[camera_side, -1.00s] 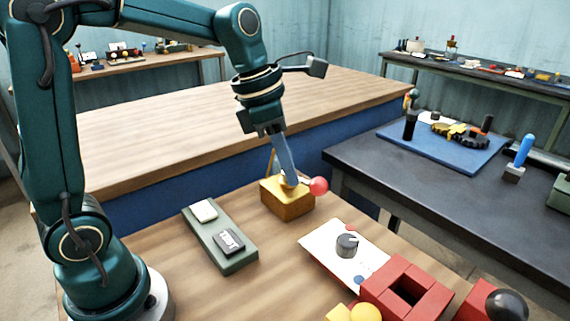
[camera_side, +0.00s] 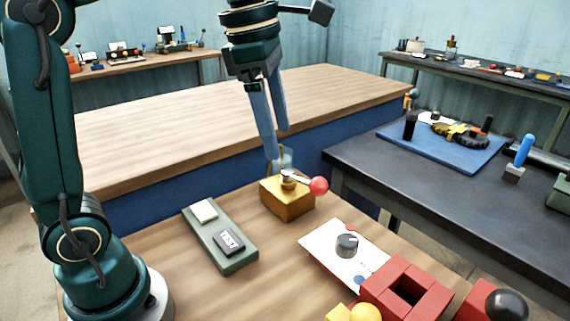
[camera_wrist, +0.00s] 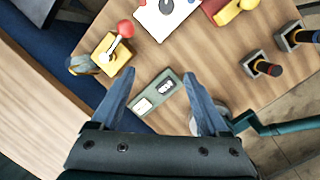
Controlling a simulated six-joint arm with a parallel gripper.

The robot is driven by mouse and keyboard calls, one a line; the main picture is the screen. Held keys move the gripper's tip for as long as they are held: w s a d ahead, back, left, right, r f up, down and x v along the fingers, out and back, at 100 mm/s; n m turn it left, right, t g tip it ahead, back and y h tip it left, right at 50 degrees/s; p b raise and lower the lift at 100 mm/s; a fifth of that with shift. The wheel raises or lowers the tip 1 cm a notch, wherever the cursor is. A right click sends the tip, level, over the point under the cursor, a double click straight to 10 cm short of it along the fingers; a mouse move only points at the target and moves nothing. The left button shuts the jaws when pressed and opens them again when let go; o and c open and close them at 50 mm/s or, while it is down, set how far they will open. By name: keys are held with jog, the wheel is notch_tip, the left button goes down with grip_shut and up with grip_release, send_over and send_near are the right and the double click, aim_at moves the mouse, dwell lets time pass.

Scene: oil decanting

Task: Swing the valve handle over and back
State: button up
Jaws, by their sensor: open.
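The valve is a yellow block (camera_side: 287,200) on the wooden table. Its handle is a short metal lever ending in a red ball (camera_side: 318,186), pointing right in the side view. In the wrist view the yellow block (camera_wrist: 104,66) is at upper left, with the red ball (camera_wrist: 126,28) toward the top. My gripper (camera_side: 276,145) is above and slightly behind the valve, its blue fingers apart and clear of the handle. In the wrist view my gripper (camera_wrist: 160,85) is open and empty, with the valve outside the fingers, to the left.
A grey-green box (camera_side: 230,254) with a TEST button lies left of the valve. A clear vessel (camera_side: 281,160) stands behind the valve. Bare wood lies between them.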

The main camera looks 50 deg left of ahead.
jog(key=s+a+f+m+g+y, duration=0.1)
jog(key=a+f+m+y, duration=0.1)
jog(key=m, duration=0.4)
jog(key=s+a+f+m+y, duration=0.1)
jog(key=f+m+y, duration=0.2)
jog(key=m, duration=0.3)
notch_tip(320, 180, up, 7)
jog(key=n+t+y, duration=0.6)
jog(key=n+t, duration=0.8)
jog(key=n, duration=1.3)
send_over(317, 192)
jog(key=v, duration=0.3)
notch_tip(317, 192, down, 18)
jog(key=shift+w+a+f, duration=0.1)
jog(key=shift+a, duration=0.05)
jog(key=shift+x, duration=2.35)
